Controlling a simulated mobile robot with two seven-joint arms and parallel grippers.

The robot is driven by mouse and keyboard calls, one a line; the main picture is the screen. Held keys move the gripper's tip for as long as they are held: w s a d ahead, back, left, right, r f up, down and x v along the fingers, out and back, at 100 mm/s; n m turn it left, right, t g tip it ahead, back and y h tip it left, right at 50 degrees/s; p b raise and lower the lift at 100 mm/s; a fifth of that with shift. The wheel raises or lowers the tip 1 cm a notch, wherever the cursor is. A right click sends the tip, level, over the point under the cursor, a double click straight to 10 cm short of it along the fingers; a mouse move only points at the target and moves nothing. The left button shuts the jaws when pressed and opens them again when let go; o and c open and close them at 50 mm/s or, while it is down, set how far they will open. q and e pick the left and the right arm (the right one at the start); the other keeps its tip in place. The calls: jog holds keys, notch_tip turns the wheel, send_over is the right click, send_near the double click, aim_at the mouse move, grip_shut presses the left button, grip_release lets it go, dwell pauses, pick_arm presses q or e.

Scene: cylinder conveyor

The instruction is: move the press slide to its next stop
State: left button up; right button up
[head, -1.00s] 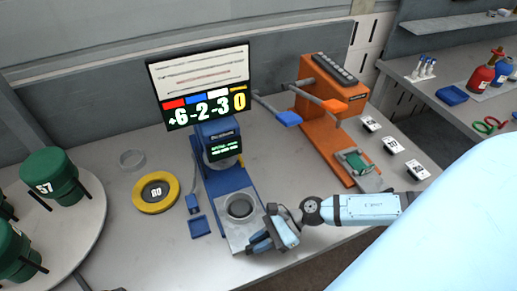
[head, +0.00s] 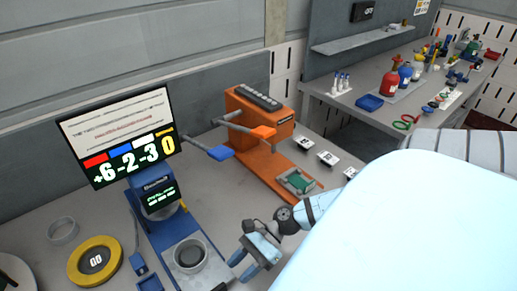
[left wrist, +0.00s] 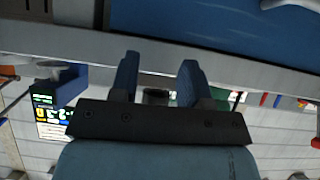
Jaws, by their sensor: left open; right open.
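The blue press (head: 165,215) stands on the left part of the bench. A grey plate (head: 208,270) with a dark round cup (head: 190,255) is at its front. An orange machine (head: 250,130) stands behind to the right, with a green piece (head: 299,181) at its front and blue and orange lever ends. I cannot tell which part is the slide. My right gripper (head: 242,265) is open and empty, just right of the grey plate. My left gripper is seen only in the left wrist view (left wrist: 157,72), open, with nothing between its fingers.
A lit screen (head: 122,137) reads +6 -2 -3 0. A yellow ring (head: 78,262) and a clear ring (head: 62,231) lie at left. Three small cards (head: 327,158) lie right of the orange machine. A second bench (head: 375,113) behind holds bottles and a blue tray.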

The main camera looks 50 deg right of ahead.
jog(key=v, duration=0.6)
jog(key=shift+d+r, duration=0.1)
jog(key=shift+s, duration=0.1)
dwell(0.5)
